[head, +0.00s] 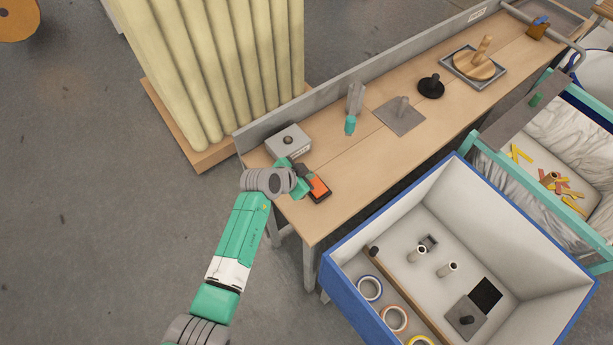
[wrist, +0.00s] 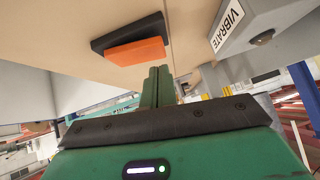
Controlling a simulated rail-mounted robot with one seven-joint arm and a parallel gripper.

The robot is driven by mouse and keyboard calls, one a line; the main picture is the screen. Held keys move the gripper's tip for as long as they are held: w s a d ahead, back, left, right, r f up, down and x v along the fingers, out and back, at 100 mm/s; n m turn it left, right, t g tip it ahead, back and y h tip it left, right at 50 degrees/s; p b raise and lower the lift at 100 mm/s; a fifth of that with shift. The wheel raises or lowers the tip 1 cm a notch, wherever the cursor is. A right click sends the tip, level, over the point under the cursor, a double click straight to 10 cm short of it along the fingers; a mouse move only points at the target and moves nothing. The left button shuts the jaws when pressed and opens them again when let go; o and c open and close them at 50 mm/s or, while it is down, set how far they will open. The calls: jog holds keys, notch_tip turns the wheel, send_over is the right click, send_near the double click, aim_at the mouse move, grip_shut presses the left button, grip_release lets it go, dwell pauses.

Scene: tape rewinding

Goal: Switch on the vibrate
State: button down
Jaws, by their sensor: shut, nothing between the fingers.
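The grey box labelled VIBRATE (head: 277,141) stands at the near left end of the workbench, with a dark round knob (head: 288,140) on top. In the wrist view the box (wrist: 228,47) is at upper right, with its label readable and a round knob-like part (wrist: 262,37) on one face. My gripper (wrist: 158,76) is shut and empty, its green fingers together.
The orange and black block (head: 319,187) lies just right of my gripper. Along the workbench (head: 345,165) stand a grey and green tool (head: 353,107), a grey plate with a post (head: 399,117) and a black disc (head: 431,88). A blue-rimmed bin (head: 335,262) stands in front.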

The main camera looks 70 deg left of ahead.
jog(key=shift+a+f, duration=0.15)
jog(key=shift+f, duration=0.5)
jog(key=shift+a+f+b, duration=0.1)
jog(key=shift+f+b, duration=0.4)
jog(key=shift+b, duration=0.25)
jog(key=shift+a+n+h+b, duration=0.1)
jog(key=shift+n+h+b, duration=0.2)
jog(key=shift+h, duration=0.2)
jog(key=shift+r, duration=0.1)
jog(key=shift+w+d+r+p, duration=0.15)
jog(key=shift+d+r+p, duration=0.2)
jog(key=shift+d+p, duration=0.5)
jog(key=shift+a, duration=0.1)
jog(key=shift+r, duration=0.1)
